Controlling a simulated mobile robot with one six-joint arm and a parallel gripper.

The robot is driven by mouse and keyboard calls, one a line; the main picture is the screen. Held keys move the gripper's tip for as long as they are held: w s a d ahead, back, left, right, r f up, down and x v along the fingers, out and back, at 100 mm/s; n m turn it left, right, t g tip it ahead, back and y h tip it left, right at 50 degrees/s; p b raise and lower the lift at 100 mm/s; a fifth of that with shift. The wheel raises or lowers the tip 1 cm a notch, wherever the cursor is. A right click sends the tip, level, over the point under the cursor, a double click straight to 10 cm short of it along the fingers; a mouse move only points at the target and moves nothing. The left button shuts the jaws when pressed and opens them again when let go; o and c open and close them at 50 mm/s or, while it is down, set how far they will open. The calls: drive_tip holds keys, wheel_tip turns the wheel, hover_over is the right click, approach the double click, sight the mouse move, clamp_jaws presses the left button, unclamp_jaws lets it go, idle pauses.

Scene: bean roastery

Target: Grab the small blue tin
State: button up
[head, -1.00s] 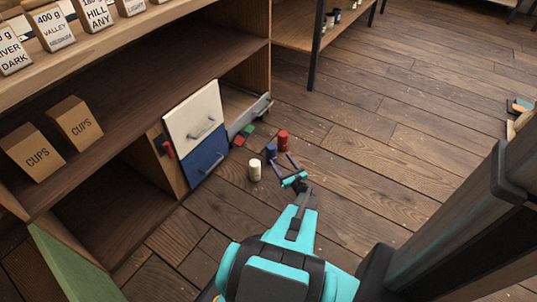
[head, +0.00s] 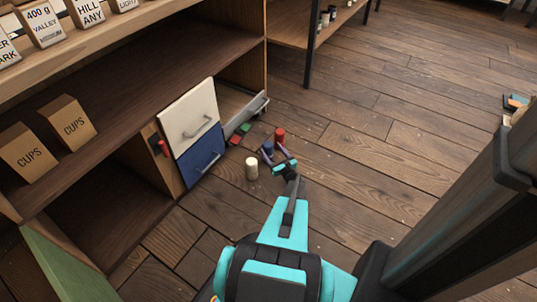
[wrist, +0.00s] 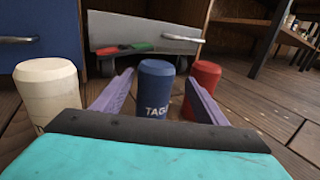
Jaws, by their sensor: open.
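The small blue tin (wrist: 154,88) stands upright on the wooden floor, with part of a label reading "TAG" showing. In the head view the blue tin (head: 267,149) is small and partly covered by my gripper. My gripper (wrist: 160,85) is open, its two purple fingers on either side of the blue tin. It also shows in the head view (head: 276,153). I cannot tell whether a finger touches the tin. The tin's lower part is hidden behind my gripper's body in the wrist view.
A cream tin (wrist: 50,88) stands left of my gripper and a red tin (wrist: 205,80) just right. Behind is a low grey drawer or trolley front (wrist: 150,35) with red and green items. A cabinet with a white (head: 188,112) and a blue door (head: 201,158) stands left. Floor to the right is clear.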

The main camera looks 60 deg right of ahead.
sight(266, 144)
drive_tip(key=shift+x, duration=0.95)
drive_tip(key=shift+a+b+x, duration=0.15)
drive_tip(key=shift+b+x, duration=0.4)
drive_tip(key=shift+x, duration=0.45)
drive_tip(key=shift+a+b+x, duration=0.15)
drive_tip(key=shift+b+x, duration=0.4)
drive_tip(key=shift+x, duration=0.4)
drive_tip(key=shift+w+d, duration=0.3)
drive_tip(key=shift+w, duration=0.4)
drive_tip(key=shift+r, duration=0.1)
drive_tip(key=c, duration=1.3)
drive_tip(key=shift+c, duration=0.2)
